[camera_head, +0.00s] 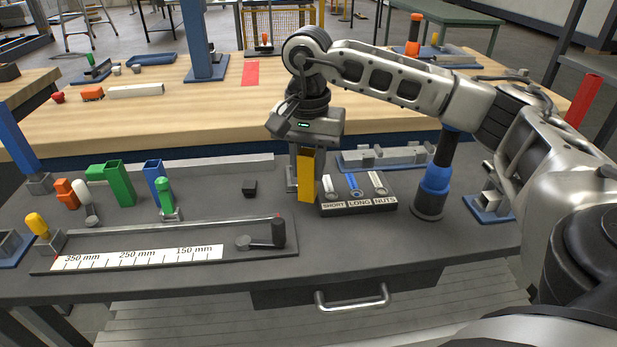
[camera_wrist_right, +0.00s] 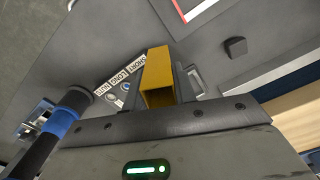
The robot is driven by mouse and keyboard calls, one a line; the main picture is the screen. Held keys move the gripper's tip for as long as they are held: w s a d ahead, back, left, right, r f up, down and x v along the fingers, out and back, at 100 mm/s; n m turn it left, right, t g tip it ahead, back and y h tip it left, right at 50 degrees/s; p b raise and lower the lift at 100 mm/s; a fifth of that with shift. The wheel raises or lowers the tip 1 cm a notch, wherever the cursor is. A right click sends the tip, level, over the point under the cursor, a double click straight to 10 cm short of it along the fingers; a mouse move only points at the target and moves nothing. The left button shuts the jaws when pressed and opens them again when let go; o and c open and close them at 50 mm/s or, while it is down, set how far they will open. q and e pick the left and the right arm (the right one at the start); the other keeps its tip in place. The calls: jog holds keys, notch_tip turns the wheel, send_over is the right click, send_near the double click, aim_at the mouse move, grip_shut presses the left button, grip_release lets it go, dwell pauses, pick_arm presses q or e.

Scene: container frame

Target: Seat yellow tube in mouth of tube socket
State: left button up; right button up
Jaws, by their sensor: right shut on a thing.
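The yellow tube (camera_head: 305,180) is a square hollow bar. It hangs upright in my right gripper (camera_head: 303,165), which is shut on it above the bench, just left of the labelled tray. In the right wrist view the yellow tube (camera_wrist_right: 158,75) shows its open end between the fingers of the right gripper (camera_wrist_right: 166,88). A grey socket on a blue plate (camera_head: 10,246) sits at the far left bench edge. Another grey fixture on a blue plate (camera_head: 491,207) sits at the right. I cannot tell which is the tube socket. My left gripper is out of view.
A tray (camera_head: 358,205) labelled SHORT, LONG, NUTS stands right of the tube. A black-and-blue post (camera_head: 433,190) rises farther right. A ruled plate (camera_head: 160,250) lies in front left. Green (camera_head: 119,184) and blue (camera_head: 153,170) square tubes stand behind it. A black cube (camera_head: 249,188) lies nearby.

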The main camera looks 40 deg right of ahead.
jog(key=f, duration=0.3)
jog(key=shift+w+d+f, duration=0.35)
jog(key=shift+w+f, duration=0.05)
jog(key=shift+f, duration=0.3)
jog(key=shift+f, duration=0.15)
jog(key=o, duration=1)
